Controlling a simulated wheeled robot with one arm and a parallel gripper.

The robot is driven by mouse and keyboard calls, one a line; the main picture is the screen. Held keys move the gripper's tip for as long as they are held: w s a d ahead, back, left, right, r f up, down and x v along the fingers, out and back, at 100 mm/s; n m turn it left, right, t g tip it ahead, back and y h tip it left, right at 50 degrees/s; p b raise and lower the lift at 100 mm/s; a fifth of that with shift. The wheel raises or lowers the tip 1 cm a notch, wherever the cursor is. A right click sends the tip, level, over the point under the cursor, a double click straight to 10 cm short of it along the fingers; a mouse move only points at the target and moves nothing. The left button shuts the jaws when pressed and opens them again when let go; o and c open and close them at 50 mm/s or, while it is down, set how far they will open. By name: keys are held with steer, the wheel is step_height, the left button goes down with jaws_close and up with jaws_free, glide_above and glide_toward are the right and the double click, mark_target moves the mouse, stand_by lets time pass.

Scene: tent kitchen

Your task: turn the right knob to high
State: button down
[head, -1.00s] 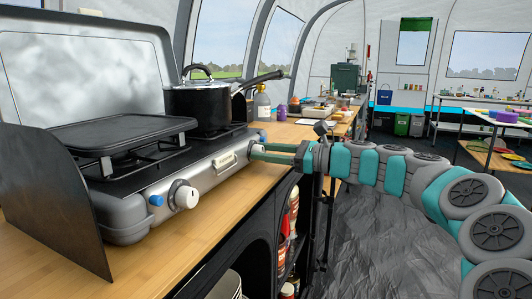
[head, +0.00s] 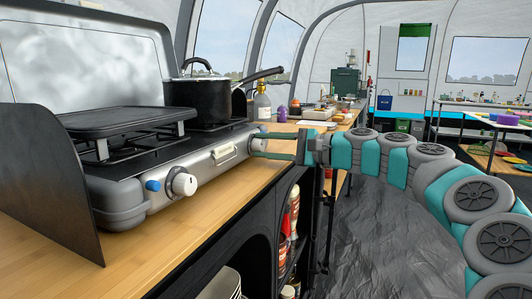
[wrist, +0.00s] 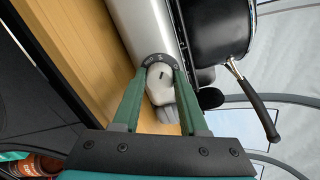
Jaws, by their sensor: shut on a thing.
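The camp stove (head: 200,165) stands on the wooden counter with its front panel facing right. The right knob (wrist: 159,78) is white with a dark mark and sits on the front panel, with a dark marked dial behind it in the wrist view. My gripper (wrist: 158,85) is shut on this knob, one green finger on each side. In the head view my gripper (head: 262,146) reaches the far end of the panel, and the fingers mostly hide the knob. The left knob (head: 182,185) is white and free, beside a blue button (head: 153,185).
A black pot (head: 208,103) stands on the far burner, its handle (head: 258,76) pointing right above my gripper. A griddle (head: 116,117) covers the near burner. A bottle (head: 262,105) stands behind the stove. Open floor (head: 375,230) lies right of the counter.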

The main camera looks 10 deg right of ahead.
steer(key=shift+f+n+b, duration=0.1)
steer(key=shift+n+b, duration=0.65)
steer(key=shift+n, duration=0.55)
steer(key=shift+c, duration=2.2)
jaws_free()
